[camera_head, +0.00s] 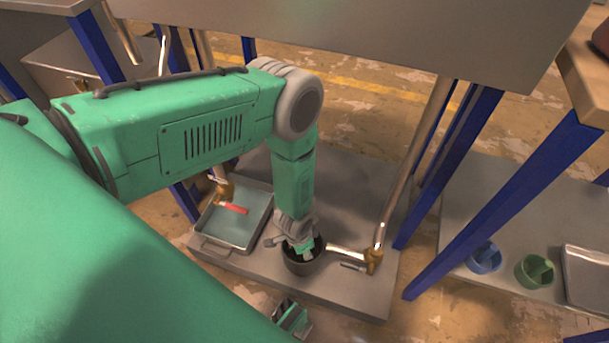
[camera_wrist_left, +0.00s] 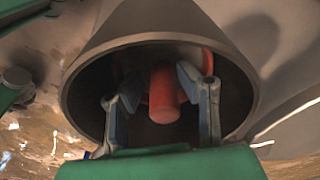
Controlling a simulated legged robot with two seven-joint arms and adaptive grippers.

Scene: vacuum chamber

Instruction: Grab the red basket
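My left gripper (camera_head: 305,252) reaches down into the mouth of a dark round pot (camera_head: 303,266) on the low grey shelf. In the left wrist view, the pot's wide rim (camera_wrist_left: 75,72) surrounds both fingers. A red-orange part (camera_wrist_left: 164,95) stands inside, with a curved red edge behind it; it seems to be the red basket, though its full shape is hidden. The left gripper's fingers (camera_wrist_left: 160,88) are apart, one on each side of the red post; contact is unclear. A green and grey piece at the bottom edge seems to be my right gripper (camera_head: 292,317), mostly cut off.
A shallow metal tray (camera_head: 215,245) with a red-handled item (camera_head: 233,208) lies left of the pot. Metal pipes (camera_head: 372,258) and blue table legs (camera_head: 500,205) stand close by. A blue basket (camera_head: 484,259) and a green basket (camera_head: 535,271) sit on the right shelf.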

